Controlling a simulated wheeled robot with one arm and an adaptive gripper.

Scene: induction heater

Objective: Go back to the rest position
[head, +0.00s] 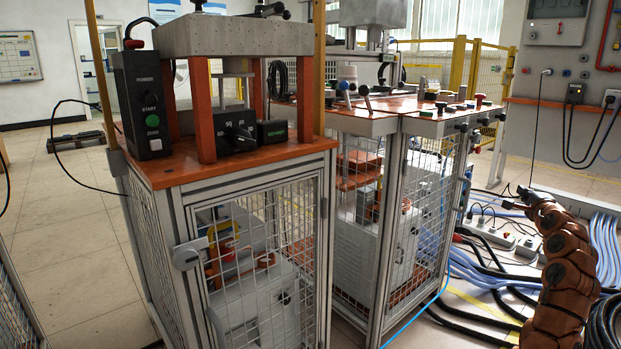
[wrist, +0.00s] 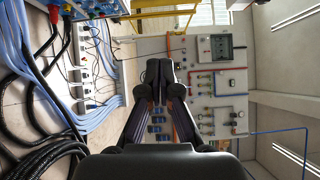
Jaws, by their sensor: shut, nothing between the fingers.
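My gripper (wrist: 158,78) shows in the wrist view with its two dark fingers together at the tips and nothing held between them. It points toward a wall panel and is apart from everything around it. In the head view my brown arm (head: 563,265) is folded at the right edge, to the right of the caged heater cabinets. The gripper itself cannot be made out clearly there. The near heater cabinet (head: 250,165) has an orange top, a grey block on orange posts and a black control box (head: 148,105) with a green button.
A second caged cabinet (head: 400,122) with levers and knobs stands behind the first. Blue and black cables (head: 490,265) and power strips lie on the floor near my arm. A wall panel (wrist: 220,85) with gauges shows in the wrist view. The floor at the left (head: 60,220) is mostly clear.

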